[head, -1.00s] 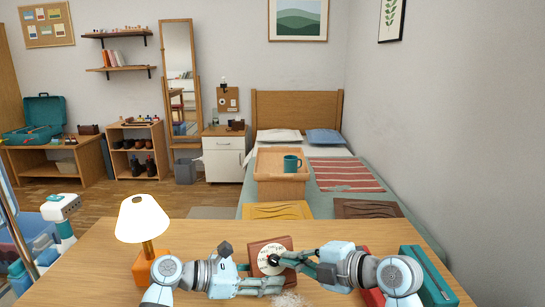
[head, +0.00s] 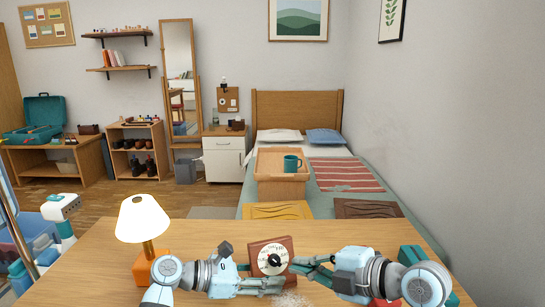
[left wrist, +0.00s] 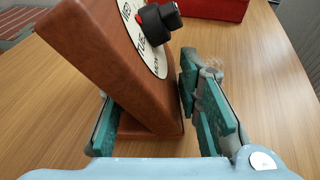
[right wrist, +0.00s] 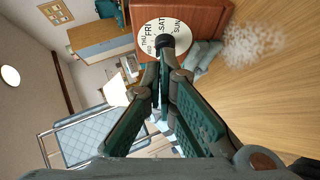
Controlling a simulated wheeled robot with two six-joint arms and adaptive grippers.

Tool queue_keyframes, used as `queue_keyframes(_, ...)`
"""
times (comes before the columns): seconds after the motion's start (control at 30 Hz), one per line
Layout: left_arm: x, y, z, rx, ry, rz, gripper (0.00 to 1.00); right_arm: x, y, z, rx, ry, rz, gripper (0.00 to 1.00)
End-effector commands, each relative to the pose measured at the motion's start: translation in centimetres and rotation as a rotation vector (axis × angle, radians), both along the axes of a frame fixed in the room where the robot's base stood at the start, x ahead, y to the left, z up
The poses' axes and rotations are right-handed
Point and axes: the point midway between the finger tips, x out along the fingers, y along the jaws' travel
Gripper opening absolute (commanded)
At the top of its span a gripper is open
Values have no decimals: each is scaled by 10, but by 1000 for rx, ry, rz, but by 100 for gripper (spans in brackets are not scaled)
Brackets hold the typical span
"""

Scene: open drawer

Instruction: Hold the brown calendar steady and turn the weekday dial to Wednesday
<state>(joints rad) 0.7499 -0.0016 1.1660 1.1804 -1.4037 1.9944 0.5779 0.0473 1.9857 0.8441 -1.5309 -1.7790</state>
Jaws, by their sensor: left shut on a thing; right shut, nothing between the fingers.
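The brown calendar (head: 283,243) stands tilted back on the table, with a white weekday dial (head: 262,257) and black knob (head: 275,261). In the left wrist view, the knob (left wrist: 160,24) has a red mark on the side near WED and TUE; I cannot tell which it points at. My left gripper (head: 283,287) is shut on the calendar's lower part, one finger on each side in the left wrist view (left wrist: 155,120). My right gripper (head: 298,265) is shut and empty, just right of the dial. In the right wrist view its fingertips (right wrist: 160,66) are near the knob, seemingly apart from it.
A lamp (head: 143,220) with an orange base stands left of the calendar. A red box (left wrist: 205,8) and a teal case (head: 412,254) lie on the right of the table (head: 200,236). A pale fuzzy patch (right wrist: 255,40) is beside the calendar. The table behind the calendar is clear.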

Motion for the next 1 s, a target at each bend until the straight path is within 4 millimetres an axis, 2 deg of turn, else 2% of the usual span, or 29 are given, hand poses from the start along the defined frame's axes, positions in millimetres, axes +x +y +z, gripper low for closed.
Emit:
queue_keyframes(0.13,0,0,-1,2,2,-1,16,-10,-3,4,-2,-1,1,0)
queue_keyframes(0.4,0,0,-1,2,2,0,16,-11,-3,4,-1,0,1,0)
queue_keyframes(0.43,0,0,-1,2,2,0,33,-10,-3,4,-1,0,1,0)
queue_keyframes(0.57,0,0,-1,1,1,0,54,-10,-3,4,-1,0,1,0)
queue_keyframes(0.87,0,1,0,0,0,0,56,-10,-3,4,-1,0,1,0)
queue_keyframes(1.0,-3,14,4,2,-1,3,56,-10,-3,4,-1,0,1,0)
